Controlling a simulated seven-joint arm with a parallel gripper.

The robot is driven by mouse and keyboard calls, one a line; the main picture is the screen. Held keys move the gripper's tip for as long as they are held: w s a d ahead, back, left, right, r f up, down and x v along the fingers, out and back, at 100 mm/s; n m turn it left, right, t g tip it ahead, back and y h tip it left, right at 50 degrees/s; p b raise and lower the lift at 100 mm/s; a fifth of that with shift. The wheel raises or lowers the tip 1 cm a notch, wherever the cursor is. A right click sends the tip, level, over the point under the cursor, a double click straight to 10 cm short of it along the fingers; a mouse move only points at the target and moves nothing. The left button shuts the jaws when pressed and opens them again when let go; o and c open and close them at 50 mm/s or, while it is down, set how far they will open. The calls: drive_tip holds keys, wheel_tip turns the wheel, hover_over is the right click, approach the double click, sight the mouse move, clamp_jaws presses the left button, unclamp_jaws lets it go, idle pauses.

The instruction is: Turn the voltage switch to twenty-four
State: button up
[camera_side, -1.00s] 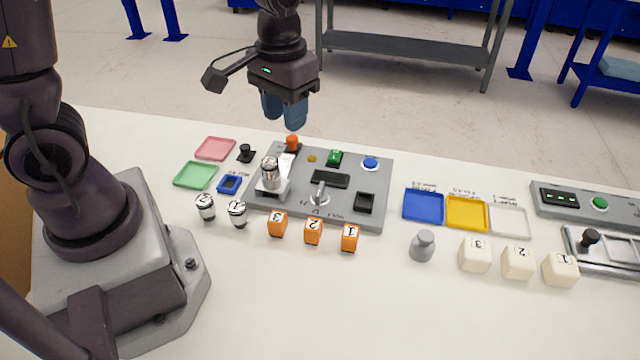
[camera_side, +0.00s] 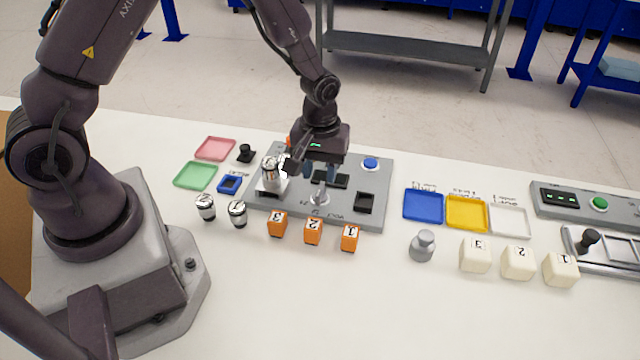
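The voltage switch (camera_side: 319,196) is a small silver knob with a lever near the front edge of the grey control panel (camera_side: 381,184). Markings are printed on the panel in front of it, too small to read for certain. The gripper body hides the green button and part of the orange button at the panel's back. Whether a fingertip touches the switch cannot be told.
A silver cylinder on a stand (camera_side: 270,172) is close left of my gripper. Orange numbered blocks (camera_side: 313,232) line the panel's front. A blue button (camera_side: 370,163) and black square recess (camera_side: 365,202) lie to the right. White table is clear in front.

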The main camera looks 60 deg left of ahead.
sight(320, 189)
drive_tip(key=shift+f, duration=2.15)
drive_tip(key=shift+c, duration=0.4)
clamp_jaws()
drive_tip(key=shift+m, duration=0.3)
drive_tip(key=m, duration=0.5)
drive_tip(key=shift+m, duration=0.3)
drive_tip(key=m, duration=0.5)
drive_tip(key=shift+m, duration=0.4)
drive_tip(key=shift+o, duration=0.4)
unclamp_jaws()
